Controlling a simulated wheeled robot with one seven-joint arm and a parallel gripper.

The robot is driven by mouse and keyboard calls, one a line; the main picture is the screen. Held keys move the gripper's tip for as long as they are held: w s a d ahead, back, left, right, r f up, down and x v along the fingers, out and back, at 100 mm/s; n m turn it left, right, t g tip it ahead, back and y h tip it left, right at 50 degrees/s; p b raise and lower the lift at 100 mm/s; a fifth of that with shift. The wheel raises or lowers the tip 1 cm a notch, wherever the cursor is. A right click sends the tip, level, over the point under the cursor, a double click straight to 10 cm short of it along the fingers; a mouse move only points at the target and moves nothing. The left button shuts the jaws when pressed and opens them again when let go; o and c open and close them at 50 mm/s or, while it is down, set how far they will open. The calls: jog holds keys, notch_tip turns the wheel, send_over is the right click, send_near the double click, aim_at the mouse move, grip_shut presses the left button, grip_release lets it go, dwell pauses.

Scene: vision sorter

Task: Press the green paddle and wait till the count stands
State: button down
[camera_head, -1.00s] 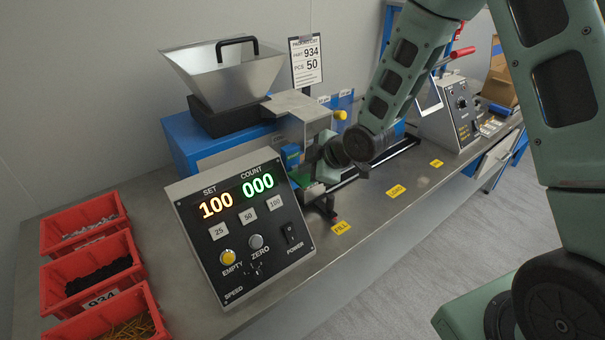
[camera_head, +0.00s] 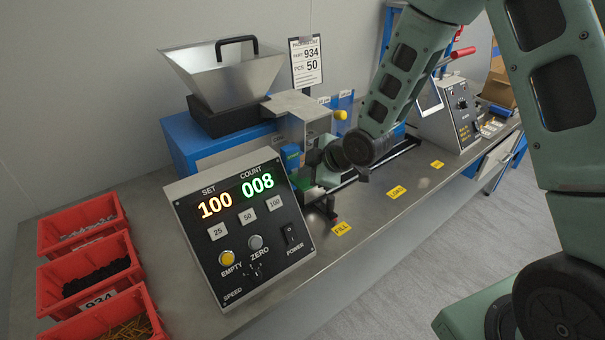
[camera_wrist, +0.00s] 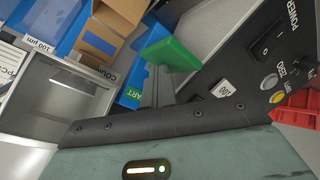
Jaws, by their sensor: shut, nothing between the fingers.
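The green paddle (camera_wrist: 170,54) shows in the wrist view, just past the dark edge of my gripper. The counter panel (camera_head: 212,255) reads SET 100 in orange and COUNT 008 (camera_head: 257,184) in green.
A metal hopper (camera_head: 222,75) stands on the blue machine behind the panel. A packing list (camera_head: 306,62) reads part 934, pcs 50. Red bins (camera_head: 90,262) of small parts are at the left. The bench front (camera_head: 370,225) is clear apart from yellow labels.

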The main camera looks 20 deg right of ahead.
aim_at(307, 181)
jog(key=shift+r+p, duration=1.05)
jog(key=shift+r, duration=0.55)
notch_tip(307, 181, up, 5)
jog(key=p, duration=0.3)
jog(key=shift+p, duration=0.35)
jog(key=s+a+r+m+g+h, duration=0.1)
jog(key=s+a+r+m+g, duration=0.1)
jog(key=s, duration=0.9)
jog(key=s+a+r+m+g+h, duration=0.1)
jog(key=s+a+r+m+g, duration=0.1)
jog(key=s, duration=0.8)
jog(key=s+a+r+m+g+h, duration=0.2)
jog(key=s+a+r+m+g, duration=0.1)
jog(key=s, duration=0.8)
notch_tip(307, 181, up, 2)
jog(key=shift+s+r+g, duration=0.15)
jog(key=shift+s+g, duration=0.15)
jog(key=shift+g, duration=0.2)
